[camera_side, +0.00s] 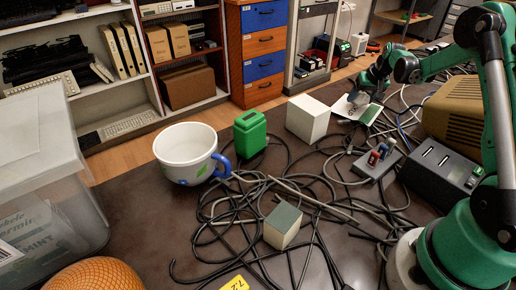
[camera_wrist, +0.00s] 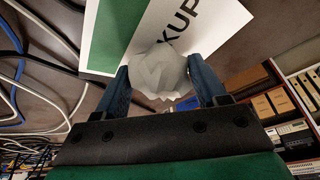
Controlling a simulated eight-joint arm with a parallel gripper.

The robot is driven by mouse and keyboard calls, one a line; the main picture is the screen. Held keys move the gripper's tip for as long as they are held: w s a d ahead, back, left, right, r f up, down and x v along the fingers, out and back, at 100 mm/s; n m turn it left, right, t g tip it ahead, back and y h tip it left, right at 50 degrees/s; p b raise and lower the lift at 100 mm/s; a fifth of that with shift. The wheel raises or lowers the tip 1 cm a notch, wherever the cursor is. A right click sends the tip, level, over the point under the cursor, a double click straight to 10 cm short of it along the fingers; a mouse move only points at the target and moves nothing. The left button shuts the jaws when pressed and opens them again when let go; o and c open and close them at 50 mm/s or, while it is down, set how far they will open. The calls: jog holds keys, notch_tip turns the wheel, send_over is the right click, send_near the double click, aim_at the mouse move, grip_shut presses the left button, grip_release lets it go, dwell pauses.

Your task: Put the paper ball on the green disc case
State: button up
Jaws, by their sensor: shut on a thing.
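The paper ball (camera_wrist: 160,73) is white and crumpled, and sits between the blue fingers of my gripper (camera_wrist: 162,84) in the wrist view. My gripper is shut on it. The green disc case (camera_wrist: 104,38), green and white with dark letters ending in "KUP", lies behind the ball in that view. In the side view, the case (camera_side: 369,114) lies flat at the far end of the table, with my gripper (camera_side: 358,97) right over or at it. The ball is small there and partly hidden by my gripper. I cannot tell whether the ball touches the case.
Loose cables (camera_side: 290,190) cover much of the table. A white box (camera_side: 307,118), a green canister (camera_side: 250,134) and a white mug (camera_side: 186,152) stand left of the case. A grey socket box (camera_side: 377,162) and a black device (camera_side: 438,172) stand nearer.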

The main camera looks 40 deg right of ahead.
jog(key=shift+f, duration=0.2)
jog(key=o, duration=1.2)
jog(key=shift+r, duration=0.1)
jog(key=v, duration=1.2)
jog(key=a+r+n+t, duration=0.1)
jog(key=a+r+n, duration=0.2)
jog(key=a, duration=1.1)
jog(key=s+a+f+n+t+y, duration=0.1)
jog(key=s+a+n, duration=0.1)
jog(key=a, duration=0.5)
jog(key=s+a+f+n+t, duration=0.1)
jog(key=s+a+n, duration=0.1)
jog(key=s+a, duration=0.2)
jog(key=a, duration=0.3)
jog(key=shift+s+a+f+y, duration=0.25)
jog(key=shift+a+f+y, duration=0.05)
jog(key=shift+a+y, duration=0.1)
